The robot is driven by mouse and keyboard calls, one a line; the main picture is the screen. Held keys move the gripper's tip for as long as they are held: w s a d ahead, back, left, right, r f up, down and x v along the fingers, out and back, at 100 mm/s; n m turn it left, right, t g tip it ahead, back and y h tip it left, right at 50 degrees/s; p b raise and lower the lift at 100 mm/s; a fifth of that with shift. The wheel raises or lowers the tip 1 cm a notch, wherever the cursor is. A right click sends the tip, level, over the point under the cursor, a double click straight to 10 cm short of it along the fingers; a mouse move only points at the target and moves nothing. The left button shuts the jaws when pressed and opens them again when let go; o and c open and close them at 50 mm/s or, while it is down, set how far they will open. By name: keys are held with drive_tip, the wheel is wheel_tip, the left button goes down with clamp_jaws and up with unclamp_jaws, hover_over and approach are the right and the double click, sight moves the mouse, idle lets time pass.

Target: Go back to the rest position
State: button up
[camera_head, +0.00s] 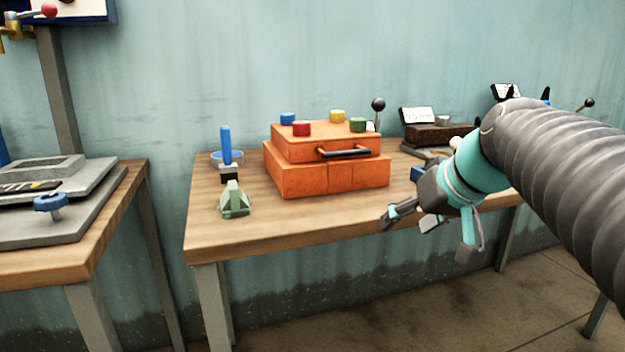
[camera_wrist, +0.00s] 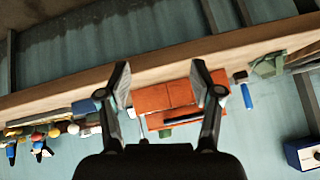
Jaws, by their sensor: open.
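My gripper (camera_head: 428,233) is at the right, in front of the wooden table's front edge. Its two fingers are spread wide with nothing between them. In the wrist view my gripper (camera_wrist: 160,80) also shows open and empty, with the table edge and the orange box beyond the fingers. My arm comes in from the right and hides part of the table's right side.
An orange box (camera_head: 330,178) with coloured knobs and a black handle stands on the wooden table (camera_head: 300,230). Left of it are a blue-handled tool (camera_head: 225,145) and a green object (camera_head: 235,200). A second table (camera_head: 85,262) stands left, across a gap.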

drive_tip(key=s+f+m+g+h, duration=0.1)
drive_tip(key=s+f+h, duration=0.2)
drive_tip(key=s+f, duration=1.3)
wheel_tip(320, 180, down, 3)
drive_tip(key=shift+s+r+m+g, duration=0.1)
drive_tip(key=shift+s+m+g, duration=0.2)
drive_tip(key=shift+s+g, duration=0.1)
drive_tip(key=shift+d, duration=0.1)
